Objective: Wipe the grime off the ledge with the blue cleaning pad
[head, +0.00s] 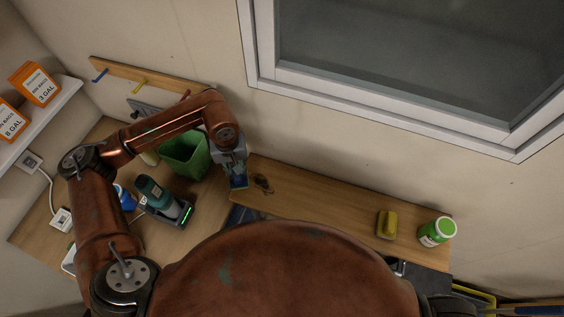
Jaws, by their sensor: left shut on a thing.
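The wooden ledge (325,203) runs along the wall below the window. A dark patch of grime (263,184) lies on it near its left end. My left gripper (238,173) is shut on the blue cleaning pad (239,183), just left of the grime. The pad is at the ledge's left end; I cannot tell whether it touches the wood. The gripper hides part of the pad. My right gripper is not in view.
A yellow sponge (386,225) and a green-and-white container (436,232) stand at the ledge's right end. The middle of the ledge is clear. A green bin (184,157) and a teal device in a dark dock (155,191) stand to the left, under my arm.

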